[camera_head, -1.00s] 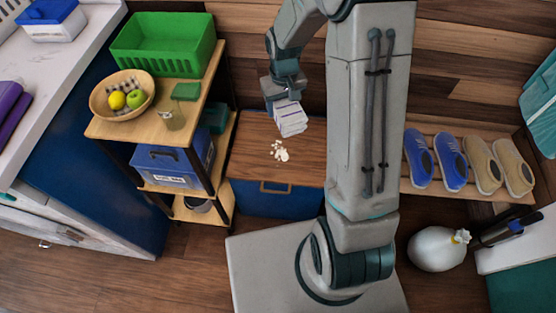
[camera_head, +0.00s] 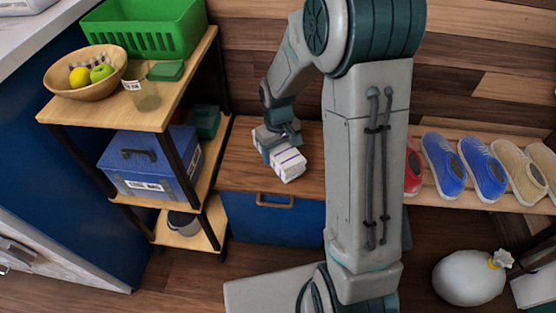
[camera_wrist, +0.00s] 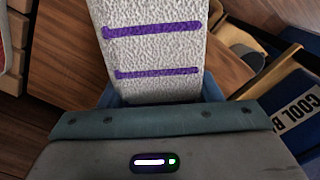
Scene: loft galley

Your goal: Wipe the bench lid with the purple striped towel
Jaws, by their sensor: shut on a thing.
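The bench lid (camera_head: 238,160) is a brown wooden top on a blue bench, low beside the shelf unit. My gripper (camera_head: 277,139) is over the lid in the head view, shut on the purple striped towel (camera_head: 288,165). The towel is a folded white block with purple stripes. It is low at the lid, over its middle; whether it touches cannot be told for sure. In the wrist view the towel (camera_wrist: 152,52) fills the top middle, held by my gripper (camera_wrist: 160,97). No crumbs show on the visible lid; the part beneath the towel is hidden.
A shelf unit (camera_head: 60,108) with a fruit bowl (camera_head: 58,80), a green basket (camera_head: 145,35) and a blue box (camera_head: 150,165) stands close left of the bench. Several shoes (camera_head: 485,170) stand on a rack at right. A white sack (camera_head: 468,280) is on the floor.

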